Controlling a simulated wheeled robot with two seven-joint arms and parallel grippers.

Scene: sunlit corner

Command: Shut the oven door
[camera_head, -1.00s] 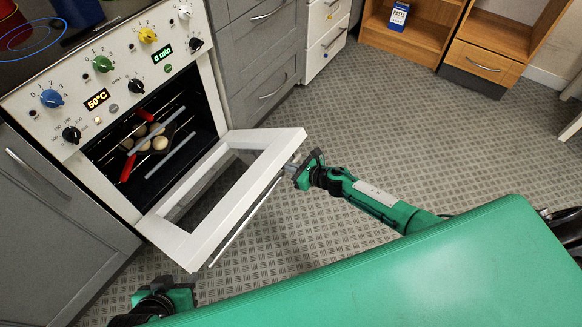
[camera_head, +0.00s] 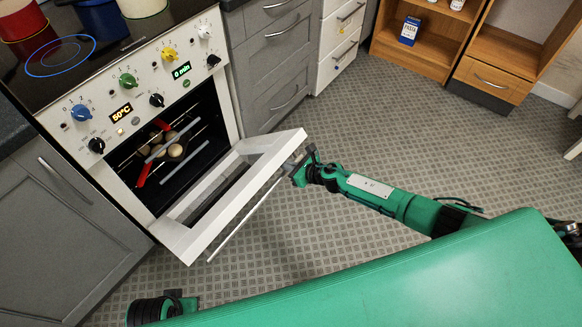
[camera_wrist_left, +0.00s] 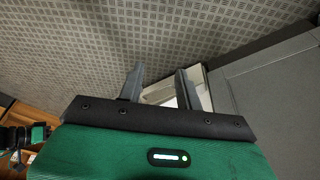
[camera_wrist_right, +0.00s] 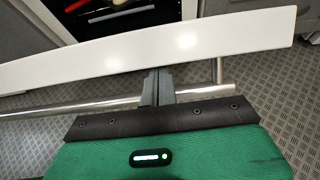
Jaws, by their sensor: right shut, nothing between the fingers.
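The white oven (camera_head: 150,120) stands at the left with its door (camera_head: 225,190) part-way open, tilted outward. The door's window frame and long handle bar (camera_head: 240,222) show. My right gripper (camera_head: 298,160) is at the door's far right corner, on the outer side. In the right wrist view its shut, empty fingers (camera_wrist_right: 157,86) cross the handle bar (camera_wrist_right: 60,108) and reach to the white door panel (camera_wrist_right: 150,52); whether they press on it is hard to tell. My left gripper (camera_wrist_left: 160,84) is open and empty, low in front of the oven in the head view.
Inside the oven, round pale items (camera_head: 174,150) lie on a rack with red-ended handles. Grey cabinets (camera_head: 60,215) flank the oven. Pots (camera_head: 95,18) stand on the hob. A wooden shelf (camera_head: 425,55) is at the back right. The patterned floor (camera_head: 390,140) is clear.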

